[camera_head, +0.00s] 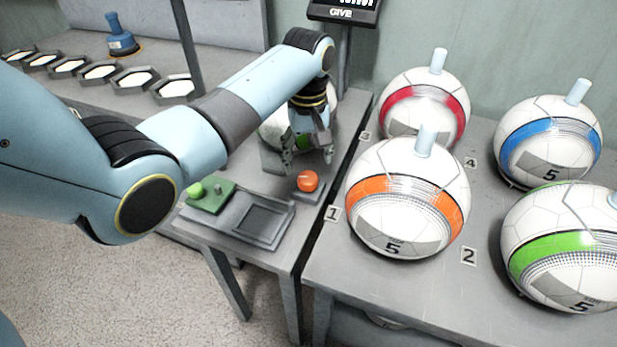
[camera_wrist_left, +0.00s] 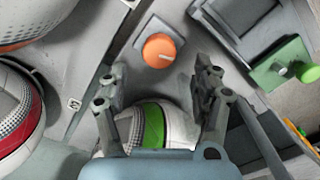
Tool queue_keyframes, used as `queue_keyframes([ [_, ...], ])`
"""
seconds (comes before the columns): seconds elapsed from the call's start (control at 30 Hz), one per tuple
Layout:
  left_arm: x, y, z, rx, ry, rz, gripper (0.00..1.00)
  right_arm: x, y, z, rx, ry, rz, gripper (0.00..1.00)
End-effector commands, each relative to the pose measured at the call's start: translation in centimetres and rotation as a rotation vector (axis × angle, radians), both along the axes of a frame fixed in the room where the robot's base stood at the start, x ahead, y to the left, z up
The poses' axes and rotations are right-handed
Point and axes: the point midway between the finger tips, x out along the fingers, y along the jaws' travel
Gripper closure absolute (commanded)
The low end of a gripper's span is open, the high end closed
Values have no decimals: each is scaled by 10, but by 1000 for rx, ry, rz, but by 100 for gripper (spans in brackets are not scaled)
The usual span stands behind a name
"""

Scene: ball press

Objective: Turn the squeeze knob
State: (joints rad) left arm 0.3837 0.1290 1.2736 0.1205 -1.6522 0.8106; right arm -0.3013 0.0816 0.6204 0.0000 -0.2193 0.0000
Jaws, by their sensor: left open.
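The orange squeeze knob (camera_head: 307,181) sits on a small grey base on the grey table, with a pale line across its top. In the left wrist view the knob (camera_wrist_left: 159,50) is ahead of the fingertips, in the gap between them. My left gripper (camera_head: 308,160) is open and empty, just behind the knob and apart from it; its fingers also show in the left wrist view (camera_wrist_left: 160,85). A white ball with a green band (camera_head: 275,125) stands behind my left gripper, partly hidden by it. My right gripper is not in view.
A green block with a green button (camera_head: 195,189) and a grey tray (camera_head: 258,238) lie left of the knob. Balls with orange (camera_head: 408,200), red, blue and green bands stand on the right table. A "GIVE" display (camera_head: 341,13) rises behind.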

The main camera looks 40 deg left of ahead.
Motion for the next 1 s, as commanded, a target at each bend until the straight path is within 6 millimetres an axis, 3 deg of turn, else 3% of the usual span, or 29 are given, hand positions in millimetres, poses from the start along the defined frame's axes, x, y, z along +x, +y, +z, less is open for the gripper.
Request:
queue_keyframes([
  [0.1,-1,-1,-27,-1,2,0,34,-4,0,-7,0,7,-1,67],
  [0.3,-1,-1,-56,-1,1,-1,34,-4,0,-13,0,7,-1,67],
  [0.7,0,0,-64,0,-1,-2,34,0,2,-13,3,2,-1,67],
  [1.0,0,0,-64,0,-1,-2,72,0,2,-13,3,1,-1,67],
])
